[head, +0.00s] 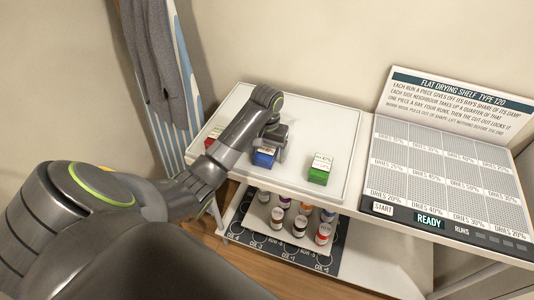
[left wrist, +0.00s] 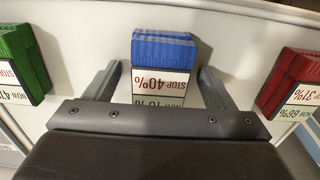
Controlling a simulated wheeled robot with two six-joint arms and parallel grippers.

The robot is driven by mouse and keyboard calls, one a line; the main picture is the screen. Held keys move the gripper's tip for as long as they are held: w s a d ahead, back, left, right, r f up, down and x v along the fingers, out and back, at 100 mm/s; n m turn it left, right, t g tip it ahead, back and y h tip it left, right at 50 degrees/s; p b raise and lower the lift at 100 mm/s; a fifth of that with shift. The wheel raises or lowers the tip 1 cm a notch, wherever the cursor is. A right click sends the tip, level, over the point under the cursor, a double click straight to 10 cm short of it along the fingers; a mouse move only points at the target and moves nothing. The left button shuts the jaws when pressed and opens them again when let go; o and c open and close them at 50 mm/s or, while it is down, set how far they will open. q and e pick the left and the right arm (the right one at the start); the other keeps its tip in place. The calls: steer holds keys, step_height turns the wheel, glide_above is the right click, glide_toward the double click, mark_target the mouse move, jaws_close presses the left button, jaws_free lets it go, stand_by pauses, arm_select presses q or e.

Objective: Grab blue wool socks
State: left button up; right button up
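The blue wool socks (head: 264,158) are a small blue bundle with a white label, on the white tray (head: 345,125). In the left wrist view the ribbed blue bundle (left wrist: 163,48) has a label reading "STOP 40%". My left gripper (head: 274,143) is over the tray at the bundle and partly covers it. In the left wrist view its two fingers (left wrist: 160,75) are apart, one on each side of the bundle's near part. No contact with the bundle is clear. My right gripper is in neither view.
A green bundle (head: 319,170) stands to the right on the tray, and a red one (head: 213,136) to the left. A drying shelf (head: 450,165) with a "READY" panel is at right. Several small bottles (head: 300,222) stand below the tray. Grey clothing (head: 152,55) hangs at back left.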

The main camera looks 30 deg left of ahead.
arm_select(q)
steer(key=c, duration=1)
steer(key=shift+r, duration=0.15)
